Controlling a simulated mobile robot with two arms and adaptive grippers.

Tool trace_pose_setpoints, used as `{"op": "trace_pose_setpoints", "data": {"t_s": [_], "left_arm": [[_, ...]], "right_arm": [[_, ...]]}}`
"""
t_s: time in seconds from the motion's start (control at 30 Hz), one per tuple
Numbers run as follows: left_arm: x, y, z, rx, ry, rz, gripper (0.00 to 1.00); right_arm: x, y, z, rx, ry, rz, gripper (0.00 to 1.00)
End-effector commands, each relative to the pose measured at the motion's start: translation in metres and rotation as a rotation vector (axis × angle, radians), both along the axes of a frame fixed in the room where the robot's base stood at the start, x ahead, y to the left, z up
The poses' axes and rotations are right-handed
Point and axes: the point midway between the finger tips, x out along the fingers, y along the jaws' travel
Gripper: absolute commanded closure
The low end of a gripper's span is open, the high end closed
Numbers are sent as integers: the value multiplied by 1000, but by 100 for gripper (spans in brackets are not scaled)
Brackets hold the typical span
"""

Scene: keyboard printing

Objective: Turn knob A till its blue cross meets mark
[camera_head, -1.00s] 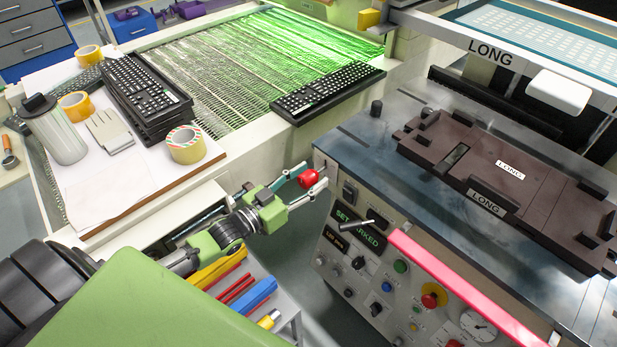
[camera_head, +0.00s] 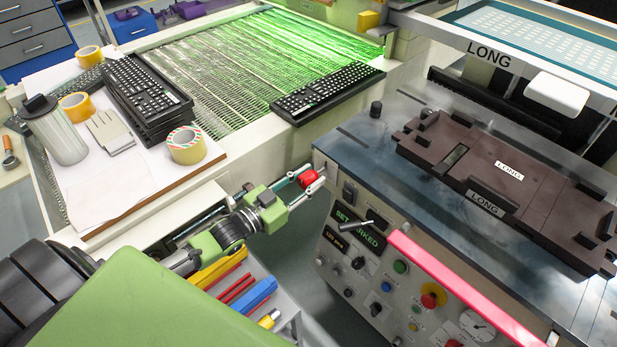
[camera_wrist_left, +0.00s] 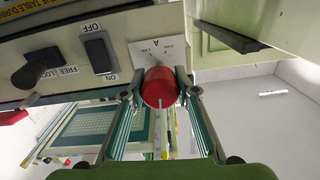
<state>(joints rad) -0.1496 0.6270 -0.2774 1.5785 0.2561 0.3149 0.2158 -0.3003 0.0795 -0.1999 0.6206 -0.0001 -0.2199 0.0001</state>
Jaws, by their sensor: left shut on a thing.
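Knob A (camera_head: 308,178) is a round red knob on the upper left end of the printing machine's front. In the left wrist view the red knob (camera_wrist_left: 160,87) sits just below a white plate marked A (camera_wrist_left: 158,50). My left gripper (camera_head: 309,178) is shut on the knob, one finger on each side, and the left wrist view shows it the same way (camera_wrist_left: 160,95). A small pale line shows on the knob. I cannot make out a blue cross or the mark. My right gripper is not in view.
The control panel (camera_head: 335,270) has several buttons, and an ON/OFF switch (camera_wrist_left: 99,52) is close beside the knob. A pink bar (camera_head: 465,290) crosses the panel's front. A brown fixture (camera_head: 545,195) lies on the machine top. Keyboards (camera_head: 150,95) and tape rolls stand on the left table.

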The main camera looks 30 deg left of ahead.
Motion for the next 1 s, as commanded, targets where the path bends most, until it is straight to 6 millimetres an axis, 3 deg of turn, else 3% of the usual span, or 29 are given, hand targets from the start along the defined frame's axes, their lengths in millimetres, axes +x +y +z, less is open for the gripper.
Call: {"op": "trace_pose_setpoints", "data": {"t_s": [0.6,1.0], "left_arm": [[0,-1,0,488,-170,1,93],[0,-1,-1,678,-236,0,93]], "right_arm": [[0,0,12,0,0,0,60],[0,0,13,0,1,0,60]]}}
